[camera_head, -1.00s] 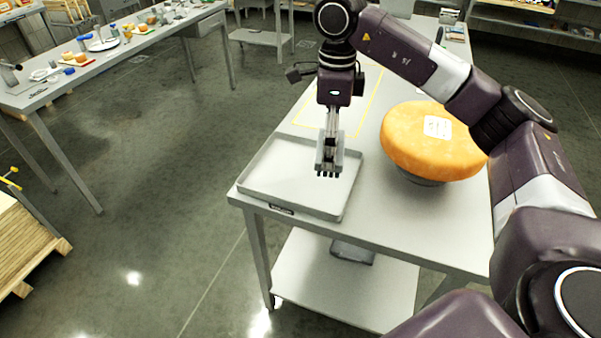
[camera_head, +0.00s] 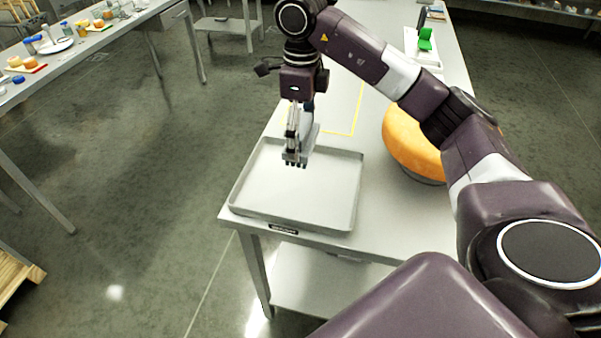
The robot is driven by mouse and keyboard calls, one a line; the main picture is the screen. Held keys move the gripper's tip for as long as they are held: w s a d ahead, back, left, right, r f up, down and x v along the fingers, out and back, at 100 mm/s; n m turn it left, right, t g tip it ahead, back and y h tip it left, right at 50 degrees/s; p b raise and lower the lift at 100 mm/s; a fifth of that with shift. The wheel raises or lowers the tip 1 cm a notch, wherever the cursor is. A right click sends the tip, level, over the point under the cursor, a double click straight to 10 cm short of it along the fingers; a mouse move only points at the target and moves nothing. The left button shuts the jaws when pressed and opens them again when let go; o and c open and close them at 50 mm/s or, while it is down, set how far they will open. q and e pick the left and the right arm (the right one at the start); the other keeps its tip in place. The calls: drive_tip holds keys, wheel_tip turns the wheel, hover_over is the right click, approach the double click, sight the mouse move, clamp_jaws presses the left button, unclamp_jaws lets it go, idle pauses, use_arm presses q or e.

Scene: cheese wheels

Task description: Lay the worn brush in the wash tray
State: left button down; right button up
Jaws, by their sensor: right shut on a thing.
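The wash tray (camera_head: 346,203) is a shallow light-grey tray with a low rim on the front left of the steel table. My right gripper (camera_head: 298,150) points down over the tray's far half. It is shut on a narrow grey piece with dark, bristle-like tips at its lower end, seemingly the worn brush (camera_head: 296,160). The gripper hides much of it, and I cannot tell whether it touches the tray floor. My left gripper is not in view.
An orange cheese wheel (camera_head: 407,137) stands right of the tray, partly behind my right arm. A yellow outline (camera_head: 357,108) marks the table behind the tray. A white tray with a green item (camera_head: 425,40) lies at the far end. The tray's near part is clear.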

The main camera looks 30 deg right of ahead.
wheel_tip(320, 180, down, 7)
drive_tip(key=shift+w+f+p, duration=0.1)
drive_tip(key=shift+f+p, duration=0.1)
drive_tip(key=shift+p, duration=0.6)
wheel_tip(320, 180, down, 4)
drive_tip(key=shift+f+p, duration=0.2)
drive_tip(key=shift+p, duration=0.25)
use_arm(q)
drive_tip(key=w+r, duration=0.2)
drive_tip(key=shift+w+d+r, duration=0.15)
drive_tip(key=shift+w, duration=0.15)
use_arm(e)
drive_tip(key=shift+f, duration=0.1)
drive_tip(key=o, duration=0.6)
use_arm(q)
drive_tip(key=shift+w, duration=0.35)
use_arm(e)
drive_tip(key=o, duration=0.3)
